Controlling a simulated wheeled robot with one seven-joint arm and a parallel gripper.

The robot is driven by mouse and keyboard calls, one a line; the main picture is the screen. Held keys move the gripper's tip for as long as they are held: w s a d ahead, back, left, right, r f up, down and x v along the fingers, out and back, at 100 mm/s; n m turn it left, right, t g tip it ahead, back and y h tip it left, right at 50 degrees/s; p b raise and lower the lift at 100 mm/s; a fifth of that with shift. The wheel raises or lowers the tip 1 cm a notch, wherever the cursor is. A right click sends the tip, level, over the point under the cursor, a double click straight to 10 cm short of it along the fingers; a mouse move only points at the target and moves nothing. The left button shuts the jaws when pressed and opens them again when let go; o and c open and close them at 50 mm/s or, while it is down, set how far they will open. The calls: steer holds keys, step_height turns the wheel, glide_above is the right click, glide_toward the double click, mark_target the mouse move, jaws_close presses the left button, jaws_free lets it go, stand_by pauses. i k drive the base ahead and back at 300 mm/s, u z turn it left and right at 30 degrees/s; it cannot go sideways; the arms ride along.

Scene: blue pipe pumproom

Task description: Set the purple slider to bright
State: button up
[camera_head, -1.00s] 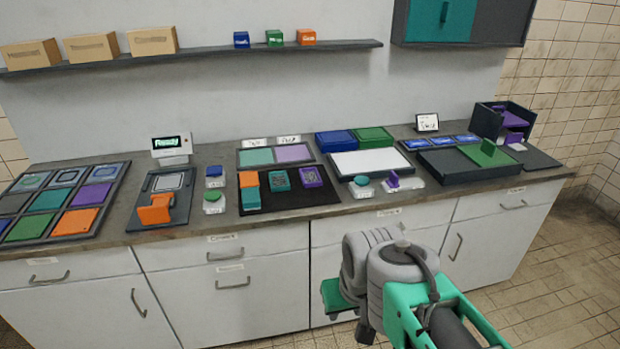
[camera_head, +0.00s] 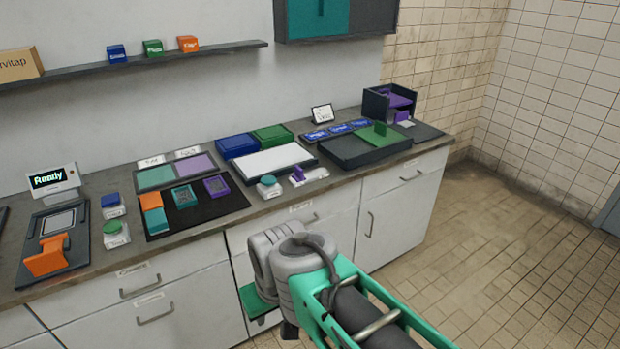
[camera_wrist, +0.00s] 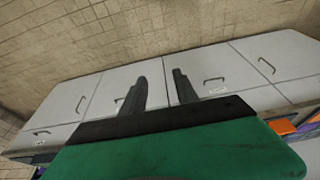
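The purple slider (camera_head: 298,173) stands up from a small pale base (camera_head: 309,177) near the counter's front edge, right of a teal round button (camera_head: 268,181). Any markings on its base are too small to read. My gripper shows in the wrist view with two dark fingers (camera_wrist: 158,92) apart and nothing between them, facing the cabinet fronts. In the head view my arm is low in front of the counter, below and apart from the slider, and the fingers are hidden there.
A dark tray with a green divider (camera_head: 378,133) lies right of the slider. A white panel (camera_head: 274,159) lies behind it, and blue and green boxes stand behind that. Cabinet doors and handles (camera_head: 370,224) face my arm. The tiled floor at right is clear.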

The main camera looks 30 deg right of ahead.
mark_target(298, 176)
steer(key=z, duration=1.05)
steer(key=i, duration=0.6)
steer(key=u, duration=2.6)
